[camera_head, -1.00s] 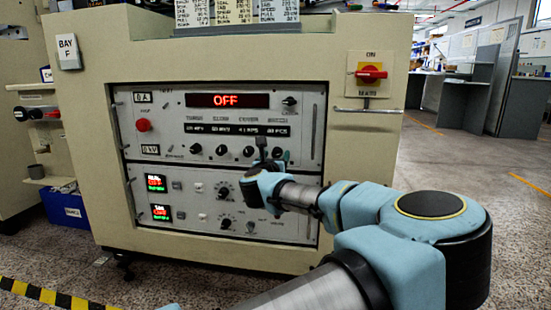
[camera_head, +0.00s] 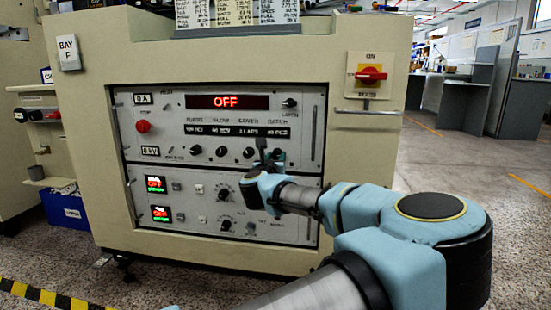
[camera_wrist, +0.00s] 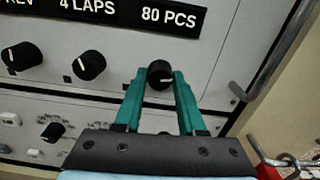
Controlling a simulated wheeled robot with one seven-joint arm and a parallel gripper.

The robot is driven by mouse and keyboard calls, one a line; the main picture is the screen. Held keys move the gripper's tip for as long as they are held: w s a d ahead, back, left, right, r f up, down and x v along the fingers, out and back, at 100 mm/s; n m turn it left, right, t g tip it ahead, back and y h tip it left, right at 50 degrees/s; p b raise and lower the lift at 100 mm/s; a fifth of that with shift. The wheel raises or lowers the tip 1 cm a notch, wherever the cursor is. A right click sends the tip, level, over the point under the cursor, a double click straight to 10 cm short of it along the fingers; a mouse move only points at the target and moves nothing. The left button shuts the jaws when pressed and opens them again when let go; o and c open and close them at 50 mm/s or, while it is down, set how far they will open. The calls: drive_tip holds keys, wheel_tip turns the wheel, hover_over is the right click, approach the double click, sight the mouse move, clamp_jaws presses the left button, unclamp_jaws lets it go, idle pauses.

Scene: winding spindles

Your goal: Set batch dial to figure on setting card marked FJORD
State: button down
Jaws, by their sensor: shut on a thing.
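The batch dial (camera_wrist: 160,73) is a black round knob with a pale mark, below the readout (camera_wrist: 169,18) that shows 80 PCS in the wrist view. My gripper (camera_wrist: 160,80) has its two green fingers closed on the knob from either side. In the head view my gripper (camera_head: 265,160) reaches the right end of the knob row on the panel, and partly hides that area. Three setting cards (camera_head: 236,13) stand on top of the cabinet. Their print is too small to read, and their tops are cut off, so I cannot tell which is FJORD.
More black knobs (camera_wrist: 89,65) sit left of the batch dial, the nearest under a 4 LAPS readout. A metal handle (camera_wrist: 240,92) stands right of the dial. A red rotary switch (camera_head: 370,74) and a horizontal bar (camera_head: 366,111) are on the cabinet's right side.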

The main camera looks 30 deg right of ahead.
drive_tip(key=n+p, duration=0.2)
drive_tip(key=shift+r+n, duration=0.15)
drive_tip(key=shift+n, duration=0.15)
drive_tip(key=n+p, duration=0.1)
drive_tip(key=n, duration=0.1)
drive_tip(key=shift+n+p, duration=0.4)
drive_tip(key=n+p, duration=0.2)
drive_tip(key=n, duration=0.2)
drive_tip(key=shift+n+p, duration=0.6)
drive_tip(key=shift+n, duration=0.5)
drive_tip(key=shift+f, duration=0.2)
drive_tip(key=c, duration=0.5)
unclamp_jaws()
